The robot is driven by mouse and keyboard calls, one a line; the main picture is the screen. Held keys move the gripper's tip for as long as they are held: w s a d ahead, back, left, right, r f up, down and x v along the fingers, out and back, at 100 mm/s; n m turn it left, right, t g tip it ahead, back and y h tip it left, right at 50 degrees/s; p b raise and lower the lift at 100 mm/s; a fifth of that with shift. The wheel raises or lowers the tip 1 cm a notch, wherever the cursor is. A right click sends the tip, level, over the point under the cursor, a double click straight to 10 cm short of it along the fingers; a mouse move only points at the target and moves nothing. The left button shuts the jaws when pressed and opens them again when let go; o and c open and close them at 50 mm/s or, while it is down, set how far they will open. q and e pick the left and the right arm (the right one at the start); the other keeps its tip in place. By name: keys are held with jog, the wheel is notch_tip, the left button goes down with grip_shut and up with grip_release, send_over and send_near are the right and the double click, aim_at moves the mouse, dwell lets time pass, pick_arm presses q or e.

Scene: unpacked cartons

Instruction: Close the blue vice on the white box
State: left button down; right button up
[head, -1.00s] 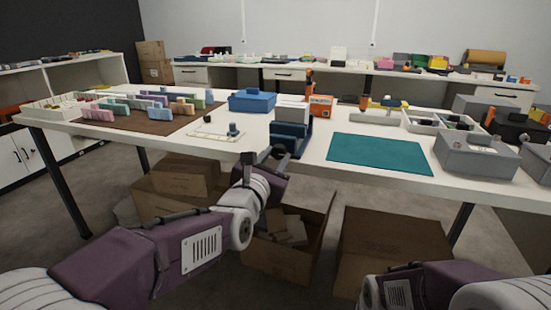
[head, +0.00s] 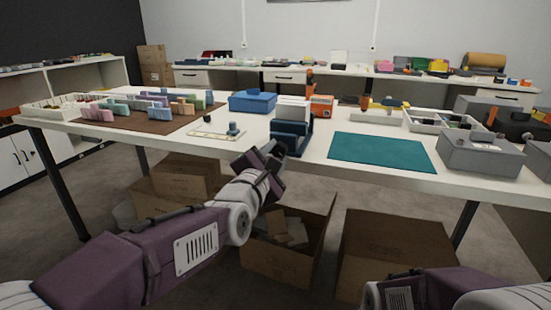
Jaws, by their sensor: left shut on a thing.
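The blue vice (head: 288,142) stands at the front edge of the white table, with its dark blue jaws upright. The white box (head: 294,106) stands between the jaws and sticks up above them. Whether the jaws touch it, I cannot tell. My left gripper (head: 268,157) is at the near side of the vice, low by the table edge, rolled over at a tilt. It is shut on the vice's handle, which is mostly hidden by the fingers. My right arm shows at the bottom right; its gripper is out of view.
A teal mat (head: 380,152) lies to the right of the vice. An orange box (head: 321,105) stands behind it, and a blue box (head: 252,100) behind left. A small tray (head: 217,134) lies to the left. Grey bins (head: 481,158) fill the right end. Open cartons (head: 290,262) stand below.

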pick_arm(q)
jog(key=m, duration=0.3)
jog(key=shift+m, duration=0.3)
jog(key=m, duration=0.3)
jog(key=shift+r+m, duration=0.1)
jog(key=shift+m, duration=0.2)
jog(key=m, duration=0.3)
jog(key=shift+m, duration=0.4)
jog(key=m+p, duration=0.1)
jog(key=m, duration=0.3)
jog(key=shift+r, duration=0.15)
jog(key=m+p, duration=0.1)
jog(key=m, duration=0.4)
jog(key=shift+p, duration=0.35)
jog(key=m+p, duration=0.1)
jog(key=m, duration=0.3)
jog(key=shift+d+r+m, duration=0.1)
jog(key=shift+d+m, duration=0.05)
jog(key=shift+m, duration=0.15)
jog(key=m+p, duration=0.2)
jog(key=m, duration=0.2)
jog(key=shift+s, duration=0.1)
jog(key=shift+d+m+p, duration=0.1)
jog(key=shift+m+p, duration=0.35)
jog(key=shift+m, duration=1.25)
jog(key=shift+m, duration=0.3)
